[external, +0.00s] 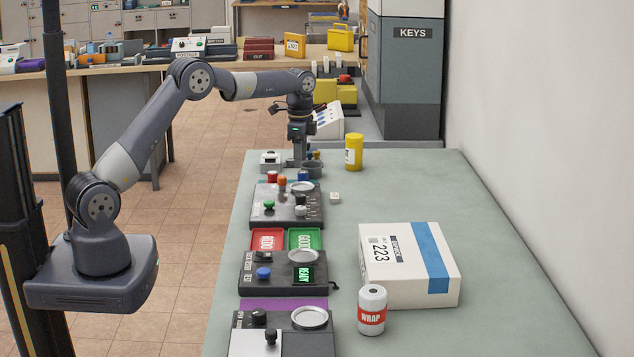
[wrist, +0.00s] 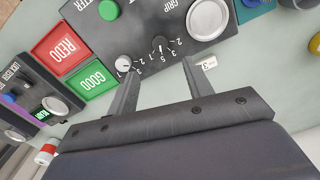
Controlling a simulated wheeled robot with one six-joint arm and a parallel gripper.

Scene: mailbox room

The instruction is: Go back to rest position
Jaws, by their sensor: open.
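My gripper (external: 300,160) hangs at the end of my outstretched arm, over the far part of the green-grey table (external: 400,190). In the wrist view my gripper (wrist: 158,80) has its two fingers apart with nothing held between them. Beyond the fingertips lies a dark control panel (wrist: 150,25) with a green button, a round silver plate and a small dial with numbers. In the external view this panel (external: 270,212) stands nearer the camera than the gripper. Whether the fingers touch anything cannot be told.
Red REDO (external: 267,240) and green GOOD (external: 305,239) trays lie between panels. A white parcel (external: 400,285), a WRAP roll (external: 372,310) and a yellow canister (external: 354,152) stand on the right. A small white tag (external: 335,197) lies near the far panel. The floor (external: 190,225) left of the table is clear.

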